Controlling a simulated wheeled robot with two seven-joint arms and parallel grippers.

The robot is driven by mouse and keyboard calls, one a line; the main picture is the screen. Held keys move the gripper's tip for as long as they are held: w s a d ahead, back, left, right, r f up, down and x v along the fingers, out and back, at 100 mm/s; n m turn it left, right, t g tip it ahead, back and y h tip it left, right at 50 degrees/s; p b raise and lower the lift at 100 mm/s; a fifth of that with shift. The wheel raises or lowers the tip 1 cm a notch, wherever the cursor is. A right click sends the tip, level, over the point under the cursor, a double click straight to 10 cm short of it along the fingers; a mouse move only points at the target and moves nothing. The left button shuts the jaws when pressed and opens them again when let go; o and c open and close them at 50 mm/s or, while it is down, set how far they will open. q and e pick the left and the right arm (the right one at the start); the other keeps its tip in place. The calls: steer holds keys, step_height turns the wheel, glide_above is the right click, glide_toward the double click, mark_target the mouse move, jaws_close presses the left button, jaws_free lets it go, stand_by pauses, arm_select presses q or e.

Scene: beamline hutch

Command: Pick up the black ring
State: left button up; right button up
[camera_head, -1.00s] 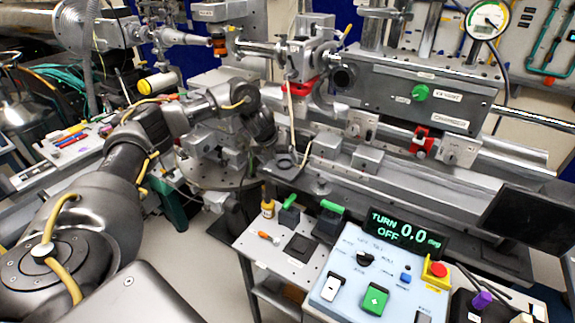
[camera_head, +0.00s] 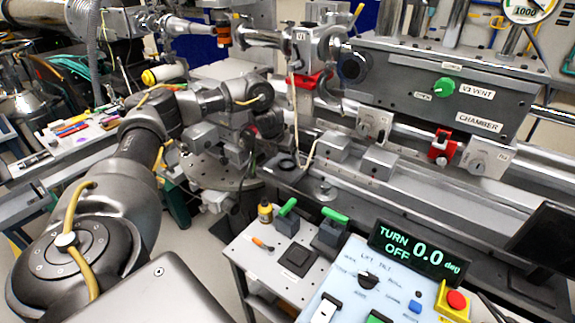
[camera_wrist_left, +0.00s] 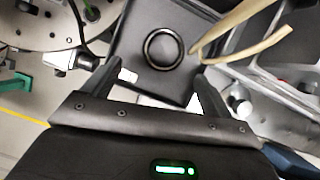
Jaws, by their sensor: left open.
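The black ring (camera_wrist_left: 146,50) lies flat on a dark square pad (camera_wrist_left: 125,48) in the left wrist view. In the head view the ring (camera_head: 287,165) is small and dark, just right of my left gripper (camera_head: 271,148). In the wrist view my left gripper (camera_wrist_left: 156,72) is open and empty. Its two fingers stand apart, and the ring appears between and beyond their tips, not touched by them. The height gap cannot be told. My right gripper is not in view.
A yellowish cable (camera_wrist_left: 240,42) crosses close to the ring on its right. A round perforated plate (camera_head: 200,165) lies left of the pad. Metal blocks on the rail (camera_head: 333,146) stand to the right. A control box (camera_head: 350,290) and a small side table (camera_head: 253,263) are in front.

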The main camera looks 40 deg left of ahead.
mark_target(287, 163)
arm_select(q)
steer(key=x, duration=0.2)
steer(key=w+p+x, duration=0.1)
steer(key=x, duration=0.1)
steer(key=shift+f, duration=0.1)
steer(key=shift+w+f, duration=0.15)
steer(key=shift+f, duration=0.1)
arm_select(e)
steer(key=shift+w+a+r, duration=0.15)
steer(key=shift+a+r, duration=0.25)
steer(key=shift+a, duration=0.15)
arm_select(q)
steer(key=shift+c, duration=0.3)
